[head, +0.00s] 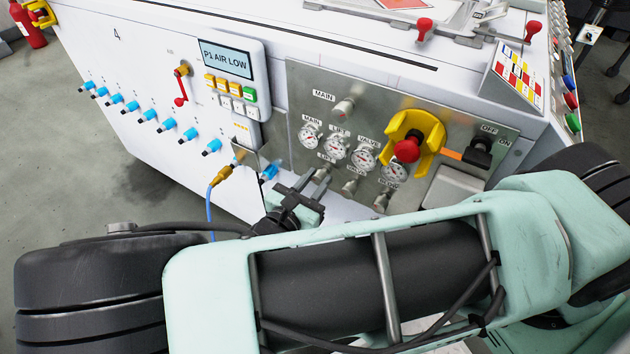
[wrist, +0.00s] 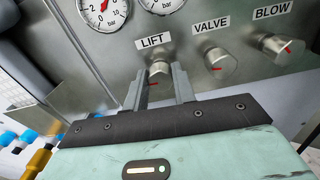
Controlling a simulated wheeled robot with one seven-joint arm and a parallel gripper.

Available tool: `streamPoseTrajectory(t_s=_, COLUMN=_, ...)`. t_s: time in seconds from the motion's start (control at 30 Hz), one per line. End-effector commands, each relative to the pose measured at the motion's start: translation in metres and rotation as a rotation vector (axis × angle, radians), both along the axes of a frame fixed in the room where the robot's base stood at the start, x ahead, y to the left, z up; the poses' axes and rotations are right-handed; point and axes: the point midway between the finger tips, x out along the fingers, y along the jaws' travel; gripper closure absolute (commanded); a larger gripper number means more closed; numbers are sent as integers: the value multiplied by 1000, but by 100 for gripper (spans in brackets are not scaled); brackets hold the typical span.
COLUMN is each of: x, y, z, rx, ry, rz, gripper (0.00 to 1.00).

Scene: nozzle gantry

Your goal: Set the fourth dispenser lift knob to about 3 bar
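The lift knob (wrist: 159,71) is a small round metal knob under the LIFT label in the wrist view. It also shows in the head view (head: 322,173), partly covered by my gripper. My gripper (wrist: 160,72) has one finger on each side of this knob, in line with it. The fingers stand apart with a narrow gap to the knob; whether they touch it is unclear. The lift gauge (head: 337,148) is in the gauge row above; its needle is too small to read in the head view. The wrist view cuts off the gauges.
The valve knob (wrist: 221,64) and blow knob (wrist: 286,49), each with a red mark, sit close to the right. A red knob in a yellow guard (head: 407,149) is on the panel's right. Blue fittings (head: 211,147) and a hose (head: 209,200) are left.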

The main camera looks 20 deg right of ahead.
Motion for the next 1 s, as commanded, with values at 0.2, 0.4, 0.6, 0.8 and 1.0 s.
streamPoseTrajectory(t_s=0.2, x=-1, y=0, z=0, rx=8, ry=-12, rz=-1, gripper=96)
streamPoseTrajectory(t_s=0.4, x=-1, y=0, z=2, rx=49, ry=-77, rz=0, gripper=96)
streamPoseTrajectory(t_s=0.6, x=-1, y=0, z=3, rx=129, ry=-195, rz=1, gripper=96)
streamPoseTrajectory(t_s=0.8, x=-2, y=0, z=2, rx=220, ry=-331, rz=1, gripper=96)
streamPoseTrajectory(t_s=1.0, x=-2, y=-1, z=1, rx=299, ry=-450, rz=0, gripper=96)
